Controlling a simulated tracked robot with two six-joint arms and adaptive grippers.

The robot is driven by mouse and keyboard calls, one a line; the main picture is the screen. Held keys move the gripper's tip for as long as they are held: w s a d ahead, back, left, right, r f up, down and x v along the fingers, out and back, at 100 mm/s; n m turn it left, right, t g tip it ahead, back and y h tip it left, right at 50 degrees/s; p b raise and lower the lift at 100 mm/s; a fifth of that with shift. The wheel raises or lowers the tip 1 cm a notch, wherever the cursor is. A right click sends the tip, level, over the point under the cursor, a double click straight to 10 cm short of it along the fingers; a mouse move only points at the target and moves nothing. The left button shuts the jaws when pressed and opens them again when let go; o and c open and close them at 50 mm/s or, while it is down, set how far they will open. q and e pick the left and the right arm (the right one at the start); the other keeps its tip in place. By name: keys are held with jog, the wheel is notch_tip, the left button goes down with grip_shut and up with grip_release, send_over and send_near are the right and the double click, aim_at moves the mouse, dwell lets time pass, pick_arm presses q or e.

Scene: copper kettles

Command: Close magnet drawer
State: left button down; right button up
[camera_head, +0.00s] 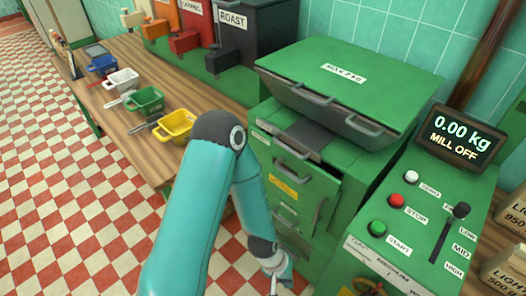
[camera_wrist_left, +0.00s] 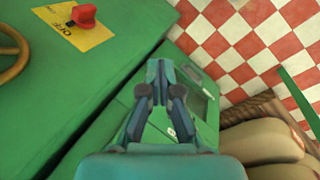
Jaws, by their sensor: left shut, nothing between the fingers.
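The green mill cabinet (camera_head: 349,170) stands right of centre in the head view. Its front has stacked drawer fronts (camera_head: 297,171) with grey handles and small labels. An upper front stands out from the cabinet body, with a dark gap along its right side. I cannot read which label names the magnet drawer. My left gripper (camera_head: 283,272) is low in front of the cabinet, partly cut off by the bottom edge. In the left wrist view its fingers (camera_wrist_left: 160,88) are together and empty, over a green front with a pale label (camera_wrist_left: 172,132); contact is unclear. My right gripper is not in view.
A green lidded hopper (camera_head: 340,80) tops the cabinet. A control panel (camera_head: 425,215) with buttons and a lever stands right. A wooden counter (camera_head: 130,70) with coloured scoops runs left. Sacks (camera_wrist_left: 265,140) lie close by in the wrist view. Checkered floor (camera_head: 60,210) is open at left.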

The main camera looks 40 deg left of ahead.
pick_arm(q)
jog(key=w+a+r+n+t+y+b, duration=0.1)
jog(key=w+a+r+n+t+b, duration=0.2)
jog(key=w+a+n, duration=0.5)
jog(key=w+a+r+n+t+b, duration=0.1)
jog(key=w+a+r+n+b, duration=0.4)
jog(key=a+n, duration=0.4)
jog(key=a+r+n+t+y+b, duration=0.2)
jog(key=a+r+n+t+b, duration=0.25)
jog(key=a+r+n, duration=0.95)
jog(key=m, duration=0.2)
send_near(268, 150)
jog(key=x, duration=0.5)
jog(key=shift+w+d+f+g, duration=0.1)
jog(key=shift+w+f+g, duration=0.05)
jog(key=shift+w+g, duration=0.35)
